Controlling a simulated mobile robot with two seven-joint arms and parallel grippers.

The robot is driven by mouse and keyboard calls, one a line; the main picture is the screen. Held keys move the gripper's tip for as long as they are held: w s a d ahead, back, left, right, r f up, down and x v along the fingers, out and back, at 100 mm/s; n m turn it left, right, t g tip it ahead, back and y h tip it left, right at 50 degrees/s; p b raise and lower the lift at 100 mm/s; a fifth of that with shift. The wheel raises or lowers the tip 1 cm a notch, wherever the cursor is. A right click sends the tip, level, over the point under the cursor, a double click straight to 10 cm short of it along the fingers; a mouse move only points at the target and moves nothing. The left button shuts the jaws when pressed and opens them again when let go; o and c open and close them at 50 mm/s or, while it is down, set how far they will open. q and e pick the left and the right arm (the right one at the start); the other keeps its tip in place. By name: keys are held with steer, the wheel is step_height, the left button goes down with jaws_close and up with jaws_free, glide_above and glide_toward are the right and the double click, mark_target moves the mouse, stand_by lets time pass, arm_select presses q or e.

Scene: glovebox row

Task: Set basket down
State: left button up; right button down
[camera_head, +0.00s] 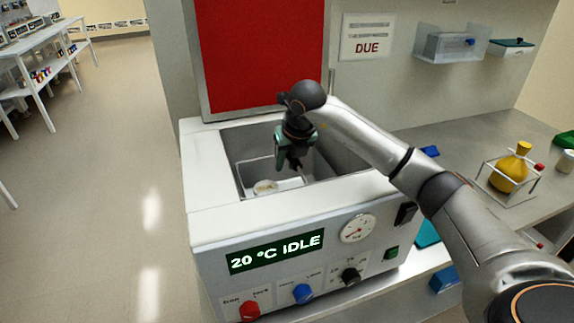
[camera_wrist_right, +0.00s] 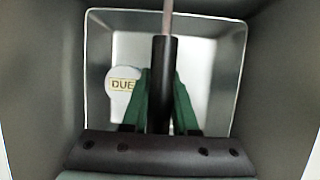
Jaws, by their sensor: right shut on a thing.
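The basket is a pale metal tray-like box (camera_head: 250,172) inside the open well of the white bath unit (camera_head: 215,220) in the head view. Its rim (camera_wrist_right: 225,25) also shows in the right wrist view. My right gripper (camera_head: 294,158) reaches down into the well above the basket. In the wrist view its green fingers (camera_wrist_right: 162,100) are shut on the black basket handle (camera_wrist_right: 163,65), which has a thin rod at its end. A round white item marked DUE (camera_wrist_right: 123,84) lies in the basket. Whether the basket touches the well floor I cannot tell. My left gripper is out of view.
The well's grey walls (camera_wrist_right: 280,80) stand close around the gripper. The unit's display (camera_head: 277,252) reads 20 °C IDLE. A red panel (camera_head: 262,55) rises behind it. A yellow flask (camera_head: 510,170) in a wire rack stands on the bench at right. Open floor lies left.

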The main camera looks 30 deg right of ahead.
steer(key=shift+f, duration=0.35)
steer(key=shift+f, duration=0.15)
steer(key=c, duration=1.2)
jaws_free()
steer(key=shift+f, duration=0.2)
steer(key=o, duration=0.5)
steer(key=shift+r, duration=0.1)
steer(key=v, duration=1.2)
steer(key=shift+r, duration=0.2)
